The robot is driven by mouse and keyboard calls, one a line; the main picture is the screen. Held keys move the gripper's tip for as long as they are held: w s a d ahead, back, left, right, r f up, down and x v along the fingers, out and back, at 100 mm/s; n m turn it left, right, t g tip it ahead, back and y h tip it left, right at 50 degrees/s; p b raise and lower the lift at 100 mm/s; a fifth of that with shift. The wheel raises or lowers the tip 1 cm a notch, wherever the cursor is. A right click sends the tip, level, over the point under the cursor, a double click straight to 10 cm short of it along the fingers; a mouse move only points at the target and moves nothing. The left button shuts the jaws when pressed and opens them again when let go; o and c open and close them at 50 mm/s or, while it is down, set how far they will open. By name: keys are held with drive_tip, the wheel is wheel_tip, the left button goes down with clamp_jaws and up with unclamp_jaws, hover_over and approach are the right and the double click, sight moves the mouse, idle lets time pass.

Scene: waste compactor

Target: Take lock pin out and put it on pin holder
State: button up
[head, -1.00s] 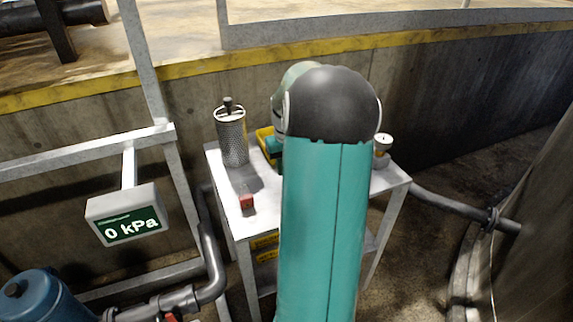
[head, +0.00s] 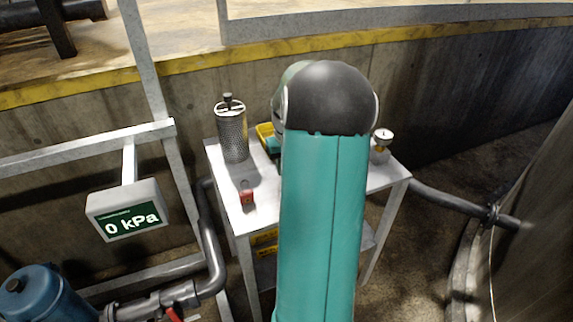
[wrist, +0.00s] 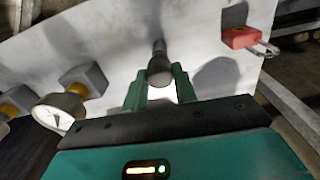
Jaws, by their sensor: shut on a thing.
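In the wrist view my gripper (wrist: 158,82) has its two green fingers on either side of a dark, round-headed pin (wrist: 160,68), which I take for the lock pin. The fingers are shut on it, and its thinner shaft points away from the camera over the white table. Whether its far end touches anything is unclear. In the head view my arm hides the gripper and the pin. I cannot make out a pin holder for certain.
The white table (head: 218,165) carries a perforated metal canister (head: 232,138), a red lock-like block (head: 247,195) and a gauge (head: 383,135). The wrist view shows the red block (wrist: 240,38), the gauge (wrist: 60,112) and grey blocks with brass fittings (wrist: 85,80). A railing bears a "0 kPa" display (head: 130,222).

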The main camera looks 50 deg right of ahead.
drive_tip(key=shift+f, duration=0.55)
drive_tip(key=o, duration=1.1)
drive_tip(key=shift+r, duration=0.15)
drive_tip(key=shift+c, duration=0.4)
drive_tip(key=shift+r, duration=3.4)
drive_tip(key=shift+a, duration=0.1)
